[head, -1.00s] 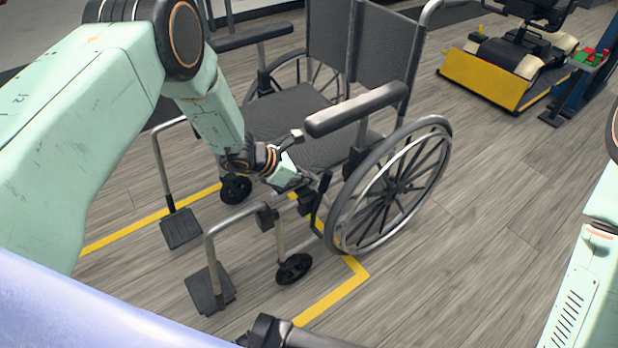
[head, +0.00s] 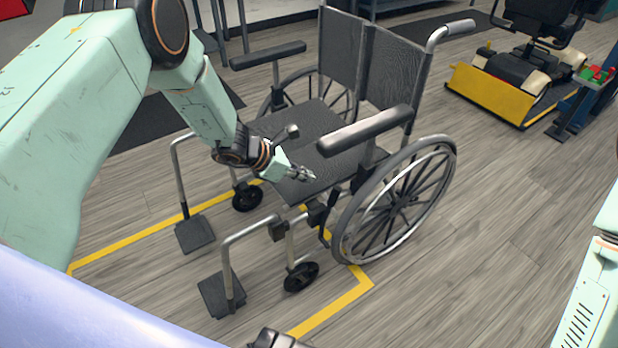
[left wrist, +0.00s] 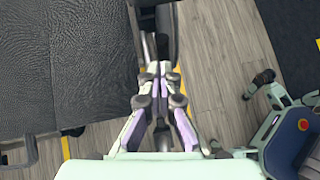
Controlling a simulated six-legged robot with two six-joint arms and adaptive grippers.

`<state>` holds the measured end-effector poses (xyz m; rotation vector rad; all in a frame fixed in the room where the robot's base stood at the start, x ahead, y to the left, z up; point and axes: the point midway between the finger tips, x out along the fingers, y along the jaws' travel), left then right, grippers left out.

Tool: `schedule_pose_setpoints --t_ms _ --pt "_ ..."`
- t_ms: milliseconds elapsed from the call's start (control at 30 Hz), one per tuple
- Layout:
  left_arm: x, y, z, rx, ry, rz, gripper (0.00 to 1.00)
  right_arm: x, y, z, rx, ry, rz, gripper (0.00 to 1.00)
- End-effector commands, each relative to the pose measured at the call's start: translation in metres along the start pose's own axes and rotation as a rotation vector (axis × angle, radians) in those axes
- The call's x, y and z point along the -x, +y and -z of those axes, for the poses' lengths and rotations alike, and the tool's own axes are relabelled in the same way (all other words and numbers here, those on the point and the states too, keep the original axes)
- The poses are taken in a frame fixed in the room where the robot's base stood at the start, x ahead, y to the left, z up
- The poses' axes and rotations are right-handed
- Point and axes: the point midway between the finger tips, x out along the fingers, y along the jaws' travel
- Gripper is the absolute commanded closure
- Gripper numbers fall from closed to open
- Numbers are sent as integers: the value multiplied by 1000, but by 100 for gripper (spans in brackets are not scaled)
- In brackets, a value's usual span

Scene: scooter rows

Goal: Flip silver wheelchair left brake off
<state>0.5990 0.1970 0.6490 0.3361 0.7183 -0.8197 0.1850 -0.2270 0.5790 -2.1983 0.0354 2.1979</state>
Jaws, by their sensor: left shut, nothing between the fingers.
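The silver wheelchair (head: 232,240) stands facing the lower left, with its black seat (head: 300,135) and the large wheel (head: 400,200) on the picture's right. The dark brake parts (head: 318,213) sit by the front of that wheel, below the armrest (head: 365,130). The lever's exact position is too small to tell. My left gripper (head: 305,174) is shut and empty, over the seat's front edge, apparently above the brake parts. In the left wrist view its fingertips (left wrist: 159,69) are together, beside the seat (left wrist: 70,60).
Two footrests (head: 195,234) and a front caster (head: 301,277) stand below my left arm. Yellow floor tape (head: 340,305) runs around the wheelchair. A yellow-fronted scooter (head: 490,93) stands at the back right. The floor right of the wheelchair is clear.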

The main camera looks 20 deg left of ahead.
Motion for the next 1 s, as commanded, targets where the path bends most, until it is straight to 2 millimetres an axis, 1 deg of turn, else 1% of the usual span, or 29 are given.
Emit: schedule_pose_setpoints --t_ms 33,200,767,867,900,967,1000 --pt "5 1 -4 0 0 0 100 5 0 0 0 0 0 60" --pt "9 3 -6 1 1 1 100 8 0 0 0 0 0 60" --pt "9 4 -6 -8 2 1 100 8 0 0 0 0 0 60" --pt "9 7 8 -70 63 -17 100 8 0 0 0 0 0 60" --pt "10 5 22 -119 119 -14 100 8 0 0 0 0 0 60" --pt "14 -8 54 -218 233 15 100 8 0 0 0 0 0 60" --pt "19 -19 77 -297 316 44 100 8 0 0 0 0 0 60"
